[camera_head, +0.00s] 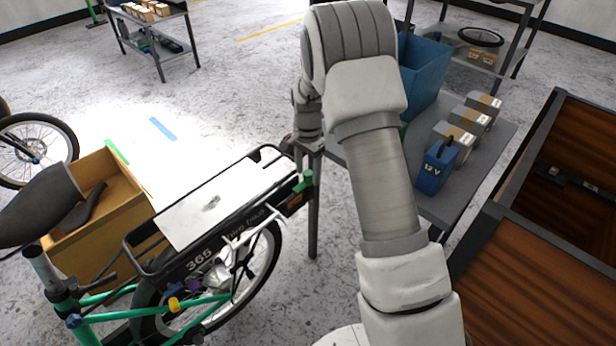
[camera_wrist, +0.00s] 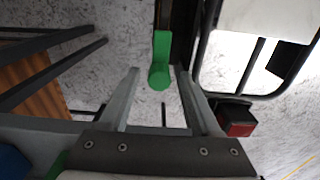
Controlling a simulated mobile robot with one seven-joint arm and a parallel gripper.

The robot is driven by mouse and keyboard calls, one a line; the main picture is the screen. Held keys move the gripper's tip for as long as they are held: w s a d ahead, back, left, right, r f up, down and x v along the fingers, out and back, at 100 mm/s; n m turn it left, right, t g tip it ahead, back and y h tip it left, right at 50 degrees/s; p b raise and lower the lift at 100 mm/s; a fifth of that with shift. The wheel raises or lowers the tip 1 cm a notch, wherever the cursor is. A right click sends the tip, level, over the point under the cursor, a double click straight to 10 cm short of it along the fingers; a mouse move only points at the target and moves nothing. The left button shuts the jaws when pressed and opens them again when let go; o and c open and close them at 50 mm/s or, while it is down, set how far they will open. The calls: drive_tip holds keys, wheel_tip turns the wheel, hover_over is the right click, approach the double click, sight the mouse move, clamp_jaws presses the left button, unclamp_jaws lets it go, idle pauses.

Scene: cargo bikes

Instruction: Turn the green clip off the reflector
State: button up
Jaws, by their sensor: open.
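The green clip (camera_wrist: 160,62) shows in the wrist view as an upright strip with a rounded lower end. It lies between the fingertip lines of my gripper (camera_wrist: 158,76), with a visible gap on both sides. My gripper is open and empty. In the head view the green clip (camera_head: 304,182) is at the rear end of the bike's rack, just below my gripper (camera_head: 303,148). A dark block with a red face (camera_wrist: 238,121) sits right of my right finger; I cannot tell whether it is the reflector.
The bike's rack carries a white panel (camera_head: 215,200). A grey table (camera_head: 485,170) with a blue bin (camera_head: 425,75), a blue 12 V battery (camera_head: 434,170) and several boxes stands to the right. A brown cargo box (camera_head: 545,255) is at far right. Open floor lies behind the bike.

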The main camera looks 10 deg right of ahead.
drive_tip(key=shift+f, duration=0.6)
clamp_jaws()
